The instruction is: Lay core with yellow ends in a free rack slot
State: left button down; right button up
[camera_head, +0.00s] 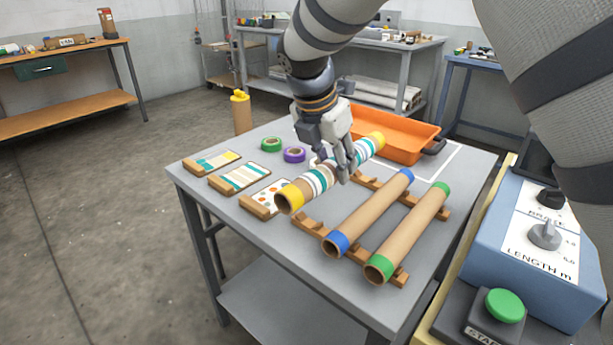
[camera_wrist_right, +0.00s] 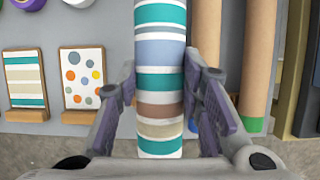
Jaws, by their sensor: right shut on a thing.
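The core with yellow ends (camera_head: 320,180) has a striped white, teal and tan wrap around its middle. My right gripper (camera_head: 345,168) is shut on it near its middle; the wrist view shows the fingers on both sides of the striped wrap (camera_wrist_right: 160,80). The core is held at the left side of the wooden rack (camera_head: 310,228), roughly level; its exact height over the rack is hard to tell. A core with blue ends (camera_head: 370,212) and a core with green ends (camera_head: 408,232) lie in the rack. My left gripper is not in view.
Green (camera_head: 271,144) and purple (camera_head: 294,155) tape rolls lie behind. An orange tray (camera_head: 395,138) is at the back; a blue control box (camera_head: 530,235) stands at right.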

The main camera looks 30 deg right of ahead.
aim_at(325, 162)
jog(key=w+d+f, duration=0.2)
jog(key=f, duration=0.1)
jog(key=w+f, duration=0.1)
jog(key=f, duration=0.1)
jog(key=shift+d+f+b, duration=0.2)
jog(key=shift+d+b, duration=0.2)
jog(key=shift+w+d+f, duration=0.1)
jog(key=shift+d+f, duration=0.05)
jog(key=shift+f, duration=1.4)
jog(key=shift+f, duration=0.1)
jog(key=o, duration=1.2)
jog(key=shift+c, duration=0.2)
jog(key=p+v, duration=0.1)
jog(key=v, duration=1.1)
